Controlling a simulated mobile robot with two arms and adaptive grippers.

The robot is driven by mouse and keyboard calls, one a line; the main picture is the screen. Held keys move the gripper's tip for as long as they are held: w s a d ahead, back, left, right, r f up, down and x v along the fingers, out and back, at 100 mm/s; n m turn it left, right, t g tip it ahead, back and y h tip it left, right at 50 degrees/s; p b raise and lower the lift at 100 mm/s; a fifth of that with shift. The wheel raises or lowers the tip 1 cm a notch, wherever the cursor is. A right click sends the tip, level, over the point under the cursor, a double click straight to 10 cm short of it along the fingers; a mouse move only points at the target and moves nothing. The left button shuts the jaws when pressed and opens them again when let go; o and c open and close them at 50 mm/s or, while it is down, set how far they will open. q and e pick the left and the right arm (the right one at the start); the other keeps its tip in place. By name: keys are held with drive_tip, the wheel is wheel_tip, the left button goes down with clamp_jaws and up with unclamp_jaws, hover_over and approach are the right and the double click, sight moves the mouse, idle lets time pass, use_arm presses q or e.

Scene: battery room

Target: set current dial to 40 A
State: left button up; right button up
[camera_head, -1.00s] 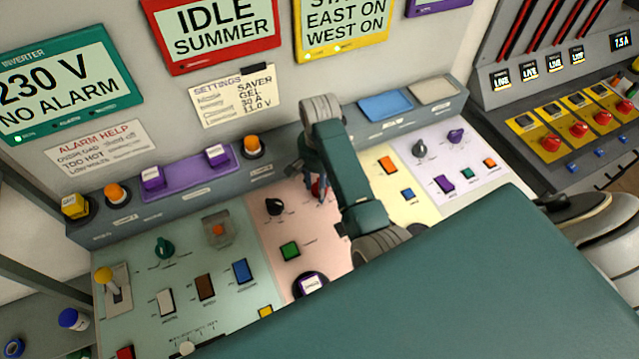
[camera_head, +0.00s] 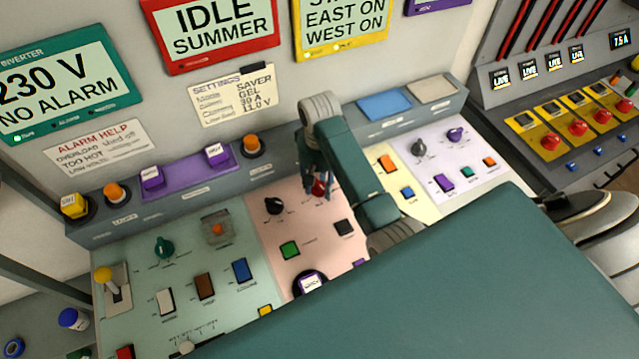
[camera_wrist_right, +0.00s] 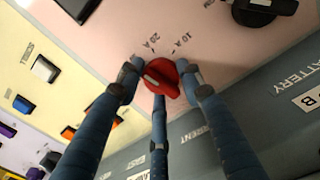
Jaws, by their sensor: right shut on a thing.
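The red current dial (camera_head: 319,187) sits on the pink panel (camera_head: 310,262) and also shows in the right wrist view (camera_wrist_right: 160,79). It has a pale stripe across it. "20 A" and "10 A" are printed beside it there; other marks are hidden or too small to read. My right gripper (camera_head: 317,191) is shut on the dial. In the wrist view its fingers (camera_wrist_right: 161,90) close around the knob from several sides. I cannot tell which mark the dial points to. My left gripper is not in view.
A black dial (camera_head: 274,206) is close to the left of the red one. A green button (camera_head: 290,250) and a black button (camera_head: 344,228) lie in front. The yellow panel (camera_head: 424,208) is to the right. A settings card (camera_head: 232,95) hangs on the wall behind.

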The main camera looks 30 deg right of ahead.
drive_tip(key=n, duration=0.5)
drive_tip(key=shift+w+d+r+n, duration=0.1)
drive_tip(key=shift+w+r+n, duration=0.1)
drive_tip(key=shift+w+n, duration=0.1)
drive_tip(key=n, duration=0.5)
drive_tip(key=shift+n, duration=0.3)
drive_tip(key=o, duration=1)
drive_tip(key=shift+a, duration=0.2)
drive_tip(key=shift+o, duration=0.7)
drive_tip(key=shift+f, duration=0.1)
